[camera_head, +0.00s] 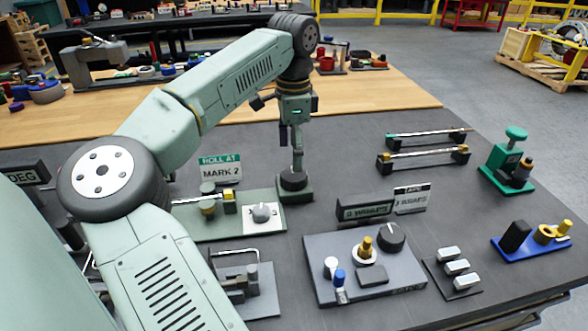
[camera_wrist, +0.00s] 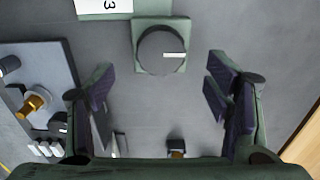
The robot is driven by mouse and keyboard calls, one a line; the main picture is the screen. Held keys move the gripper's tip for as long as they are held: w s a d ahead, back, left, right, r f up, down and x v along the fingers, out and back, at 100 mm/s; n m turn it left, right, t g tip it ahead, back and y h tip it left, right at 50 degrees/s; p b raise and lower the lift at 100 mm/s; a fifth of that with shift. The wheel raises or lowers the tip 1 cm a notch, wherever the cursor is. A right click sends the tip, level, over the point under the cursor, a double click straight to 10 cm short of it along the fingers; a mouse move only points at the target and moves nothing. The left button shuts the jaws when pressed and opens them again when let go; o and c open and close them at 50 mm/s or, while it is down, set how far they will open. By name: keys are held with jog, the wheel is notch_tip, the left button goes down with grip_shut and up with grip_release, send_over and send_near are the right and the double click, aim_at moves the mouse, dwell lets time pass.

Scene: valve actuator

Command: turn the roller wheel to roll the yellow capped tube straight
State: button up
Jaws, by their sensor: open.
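In the wrist view the wheel (camera_wrist: 160,50) shows a white line pointing right. My gripper (camera_head: 296,160) points down over the wheel. In the wrist view its fingers (camera_wrist: 160,80) are wide apart and empty, with the wheel between and beyond them.
A grey panel (camera_head: 318,247) with knobs and fittings stands in front right. Two rods on black stands (camera_head: 424,155) and a green press (camera_head: 511,165) lie further right. Bare table lies between.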

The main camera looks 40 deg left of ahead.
aim_at(293, 174)
notch_tip(293, 174, down, 6)
jog(key=shift+f+b, duration=0.2)
jog(key=shift+b, duration=0.75)
jog(key=c, duration=1.1)
jog(key=shift+c, duration=0.2)
